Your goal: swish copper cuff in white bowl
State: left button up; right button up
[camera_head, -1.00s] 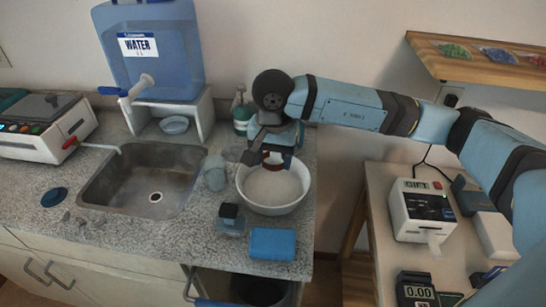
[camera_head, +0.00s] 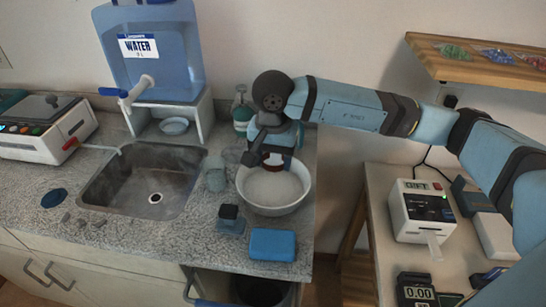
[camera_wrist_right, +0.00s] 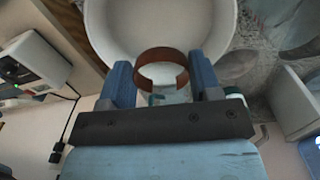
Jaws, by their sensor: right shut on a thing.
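The white bowl (camera_head: 273,203) stands on the counter right of the sink. My right gripper (camera_head: 274,160) points down over the back part of the bowl. In the right wrist view, my right gripper (camera_wrist_right: 165,80) is shut on the copper cuff (camera_wrist_right: 161,55), a reddish-brown open ring held between its two blue fingers. The cuff also shows as a dark red bit below the gripper in the head view (camera_head: 273,168). The cuff is over the bowl (camera_wrist_right: 160,25); whether it touches the bowl's contents I cannot tell. My left gripper is not in view.
A blue sponge-like block (camera_head: 272,244) lies in front. A green-white bottle (camera_head: 242,113) is behind. The sink (camera_head: 143,180) is to the left, below the water tank (camera_head: 152,55).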

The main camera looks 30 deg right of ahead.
dwell(0.3)
jog(key=shift+r+p, duration=0.6)
jog(key=shift+r, duration=1.45)
